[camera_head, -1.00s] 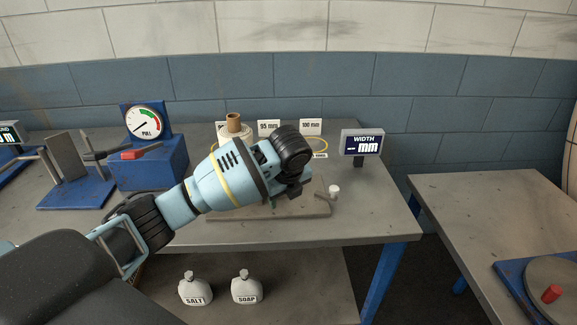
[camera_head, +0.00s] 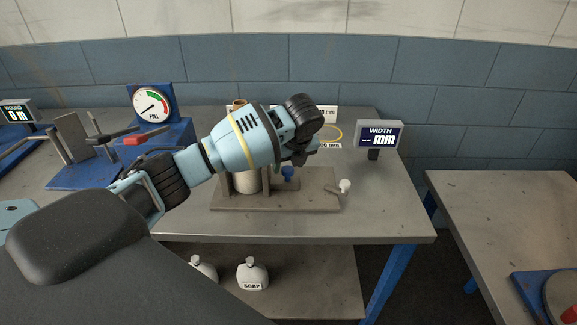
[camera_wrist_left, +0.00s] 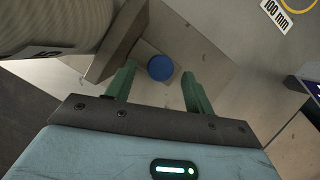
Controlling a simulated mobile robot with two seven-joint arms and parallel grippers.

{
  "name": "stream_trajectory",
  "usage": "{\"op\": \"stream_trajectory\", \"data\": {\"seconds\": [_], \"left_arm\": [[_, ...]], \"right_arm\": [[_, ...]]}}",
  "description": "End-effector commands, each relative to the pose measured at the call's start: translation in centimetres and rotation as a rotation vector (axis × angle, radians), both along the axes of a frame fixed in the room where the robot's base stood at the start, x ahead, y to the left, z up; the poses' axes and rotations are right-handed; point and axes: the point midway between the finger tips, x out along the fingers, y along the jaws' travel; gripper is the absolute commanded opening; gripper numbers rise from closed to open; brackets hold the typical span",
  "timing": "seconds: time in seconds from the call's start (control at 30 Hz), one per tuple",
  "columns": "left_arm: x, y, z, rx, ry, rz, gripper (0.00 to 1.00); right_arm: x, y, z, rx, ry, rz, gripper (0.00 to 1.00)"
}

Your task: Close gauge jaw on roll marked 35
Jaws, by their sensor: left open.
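The gauge (camera_head: 300,205) is a flat board on the table with upright jaw plates. A cream roll (camera_head: 246,182) stands on it, partly hidden by my left arm; in the left wrist view the roll (camera_wrist_left: 60,25) fills the upper left, its mark cut off and unreadable. A jaw plate (camera_wrist_left: 118,42) stands beside the roll. A blue knob (camera_head: 288,172) is right of the plate; it also shows in the left wrist view (camera_wrist_left: 160,67). My left gripper (camera_wrist_left: 159,72) is open, its green fingers on either side of the knob, apart from it.
The width display (camera_head: 381,137) shows dashes and "mm". A pull gauge (camera_head: 152,104) stands at the left. A white knob (camera_head: 345,186) is at the board's right end. Size cards and a yellow ring (camera_head: 333,133) lie behind. The table's right front is clear.

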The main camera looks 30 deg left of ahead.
Motion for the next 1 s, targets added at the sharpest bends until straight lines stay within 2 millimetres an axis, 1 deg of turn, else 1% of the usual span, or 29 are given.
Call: {"op": "stream_trajectory", "data": {"seconds": [0.1, 0.2, 0.5, 0.8, 0.87, 1.0], "left_arm": [[0.3, 0.4, -1.0, -0.001, -0.001, 0.001, 0.53], [0.4, 0.5, -1.5, -0.001, -0.002, 0.0, 0.53], [0.5, 0.6, -1.7, 0.0, -0.002, -0.001, 0.53], [0.5, 0.6, -1.7, 0.0, -0.002, -0.001, 0.14], [0.5, 0.6, -1.7, 0.0, -0.002, -0.001, 0.07], [0.8, 0.6, -1.8, -0.001, -0.002, 0.0, 0.07]], "right_arm": [[0.2, 0.0, 0.3, 0.0, -0.007, 0.0, 0.36], [0.3, 0.0, 0.3, 0.0, -0.009, 0.0, 0.36], [0.3, 0.0, 0.3, 0.001, -0.008, 0.001, 0.36], [0.2, 0.0, 0.3, 0.001, -0.008, 0.001, 0.36], [0.2, 0.0, 0.3, 0.002, -0.008, 0.0, 0.36], [0.0, 0.0, 0.0, 0.001, 0.0, -0.001, 0.36]]}}
